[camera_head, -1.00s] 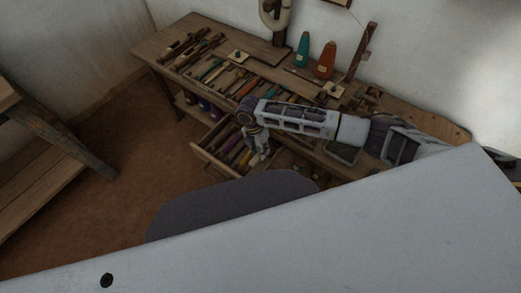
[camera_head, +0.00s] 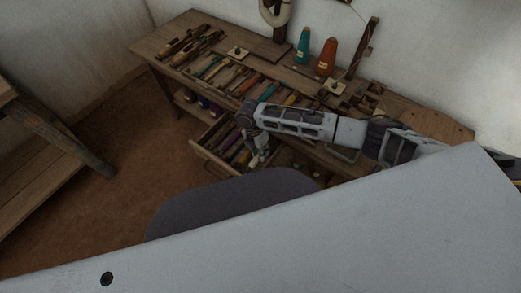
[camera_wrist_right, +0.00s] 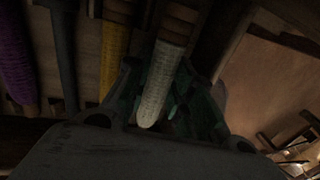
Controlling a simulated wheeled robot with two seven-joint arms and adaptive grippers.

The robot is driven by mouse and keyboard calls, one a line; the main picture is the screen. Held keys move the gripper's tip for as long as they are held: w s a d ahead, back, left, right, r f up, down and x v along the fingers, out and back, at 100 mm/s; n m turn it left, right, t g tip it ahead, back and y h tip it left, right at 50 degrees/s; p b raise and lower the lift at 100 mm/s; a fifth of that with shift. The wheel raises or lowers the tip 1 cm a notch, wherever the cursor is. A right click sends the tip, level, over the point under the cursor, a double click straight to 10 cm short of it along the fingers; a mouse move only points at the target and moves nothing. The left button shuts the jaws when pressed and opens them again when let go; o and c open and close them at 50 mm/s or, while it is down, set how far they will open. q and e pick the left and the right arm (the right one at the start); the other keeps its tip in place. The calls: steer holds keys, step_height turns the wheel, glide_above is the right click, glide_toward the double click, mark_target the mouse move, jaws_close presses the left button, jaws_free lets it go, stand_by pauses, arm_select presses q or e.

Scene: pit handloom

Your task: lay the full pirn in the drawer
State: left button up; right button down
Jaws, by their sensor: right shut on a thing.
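The open drawer (camera_head: 211,160) sticks out from the front of the bench, with several coloured pirns lying side by side in it. My right gripper (camera_head: 260,161) points down at the drawer's right part. In the right wrist view my right gripper (camera_wrist_right: 163,98) is shut on a cream, thread-wound pirn (camera_wrist_right: 156,88) with a wooden end. A yellow pirn (camera_wrist_right: 115,50), a grey-blue pirn (camera_wrist_right: 62,60) and a purple pirn (camera_wrist_right: 15,60) lie to its left, roughly parallel. I cannot tell whether the held pirn touches the drawer floor. My left gripper is out of view.
The bench top (camera_head: 150,42) carries a rack of several pirns and tools. A teal cone (camera_head: 302,47) and an orange cone (camera_head: 326,58) stand at its back. Another wooden frame (camera_head: 45,130) stands at the left, with clear brown floor (camera_head: 120,195) between.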

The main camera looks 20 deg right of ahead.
steer(key=shift+f, duration=0.4)
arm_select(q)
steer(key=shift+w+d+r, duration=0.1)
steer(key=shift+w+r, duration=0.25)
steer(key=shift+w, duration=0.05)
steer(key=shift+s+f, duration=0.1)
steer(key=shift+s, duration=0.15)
arm_select(e)
steer(key=c, duration=1.4)
jaws_free()
steer(key=shift+o, duration=1.3)
steer(key=shift+o, duration=0.3)
steer(key=shift+o, duration=1.3)
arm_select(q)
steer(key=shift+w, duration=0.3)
